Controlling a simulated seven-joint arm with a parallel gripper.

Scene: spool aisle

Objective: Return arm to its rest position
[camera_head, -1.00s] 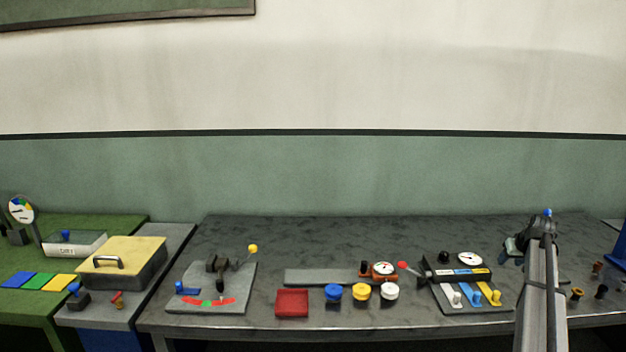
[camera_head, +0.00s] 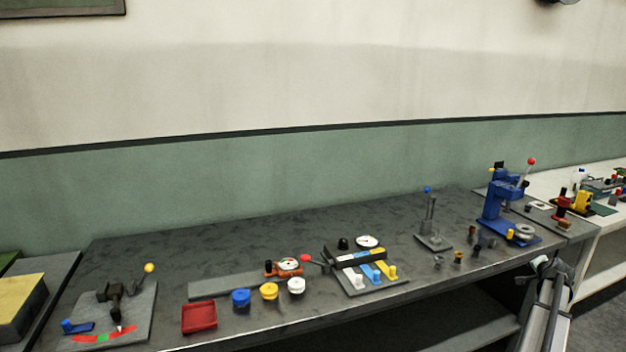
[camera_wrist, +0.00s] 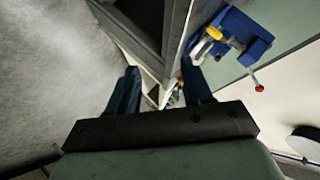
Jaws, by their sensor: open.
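My arm shows at the lower right of the head view, in front of the dark bench's front edge, with my gripper (camera_head: 541,266) at its upper end, small and partly hidden there. In the wrist view my gripper (camera_wrist: 165,92) shows two dark blue fingers spread apart, with nothing between them but the background. It is open and empty. It is clear of the things on the bench. The blue press (camera_head: 500,210) with a red-knobbed lever stands on the bench above and left of it. The press also shows in the wrist view (camera_wrist: 240,35).
The long dark bench (camera_head: 215,245) carries a red tray (camera_head: 199,318), blue (camera_head: 241,298), yellow and white knobs, a panel of levers (camera_head: 357,266) and a blue-tipped post (camera_head: 430,222). A white table (camera_head: 600,220) stands at the right. Grey floor (camera_wrist: 55,75) lies open beside the bench.

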